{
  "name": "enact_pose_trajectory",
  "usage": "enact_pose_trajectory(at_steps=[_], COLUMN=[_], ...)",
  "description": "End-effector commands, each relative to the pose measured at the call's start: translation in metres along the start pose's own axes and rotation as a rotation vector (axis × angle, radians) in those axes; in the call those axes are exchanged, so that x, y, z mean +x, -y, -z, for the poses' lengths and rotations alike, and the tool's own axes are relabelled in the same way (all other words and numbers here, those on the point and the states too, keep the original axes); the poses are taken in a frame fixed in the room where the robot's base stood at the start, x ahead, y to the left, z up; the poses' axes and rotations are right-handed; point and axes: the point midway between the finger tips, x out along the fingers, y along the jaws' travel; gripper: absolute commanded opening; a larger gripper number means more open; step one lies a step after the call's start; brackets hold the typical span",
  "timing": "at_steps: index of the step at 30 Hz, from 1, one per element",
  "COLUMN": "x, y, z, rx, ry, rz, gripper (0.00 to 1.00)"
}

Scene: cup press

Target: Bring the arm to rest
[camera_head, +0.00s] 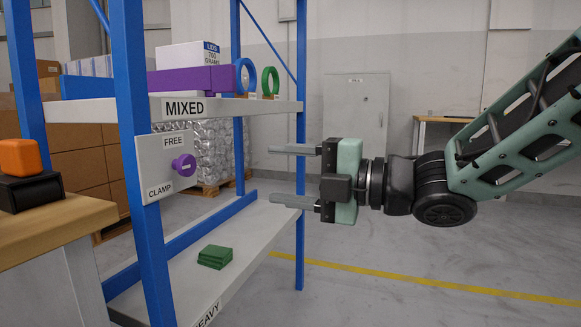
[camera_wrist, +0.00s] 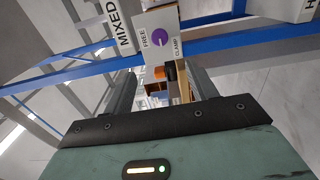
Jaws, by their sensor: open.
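My gripper (camera_head: 292,175) is open and empty. In the head view its two fingers point left, toward the blue-framed shelf rack (camera_head: 136,150), one above the other with clear space between them. My arm reaches in from the right edge of that view. In the wrist view the gripper's fingers (camera_wrist: 158,92) show on both sides of the middle, with nothing held between them. A white panel (camera_head: 168,165) marked FREE and CLAMP, with a purple knob (camera_head: 184,165), is on the rack's front post. The panel also shows in the wrist view (camera_wrist: 146,50).
The upper shelf (camera_head: 228,108), labelled MIXED, holds boxes, a blue ring (camera_head: 239,76) and a green ring (camera_head: 265,82). Green plates (camera_head: 215,257) lie on the lower shelf. An orange block (camera_head: 20,157) sits on a black base at left. The floor (camera_head: 420,250) below my arm is clear.

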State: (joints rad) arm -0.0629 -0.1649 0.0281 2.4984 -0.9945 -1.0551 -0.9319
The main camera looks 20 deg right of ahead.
Motion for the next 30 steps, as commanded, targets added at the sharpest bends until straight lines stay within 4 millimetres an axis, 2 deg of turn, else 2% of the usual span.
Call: enact_pose_trajectory(at_steps=[16,20,23,26,30], x=[-0.004,0.002,0.010,0.013,0.001], y=[0.001,0.008,0.025,0.054,0.101], z=[0.000,-0.004,-0.009,-0.011,0.004], rx=[0.003,0.078,0.226,0.436,0.746], ry=[0.001,0.054,0.158,0.304,0.530], rz=[0.002,0.046,0.131,0.250,0.435], gripper=[0.57,0.57,0.57,0.57,0.57])
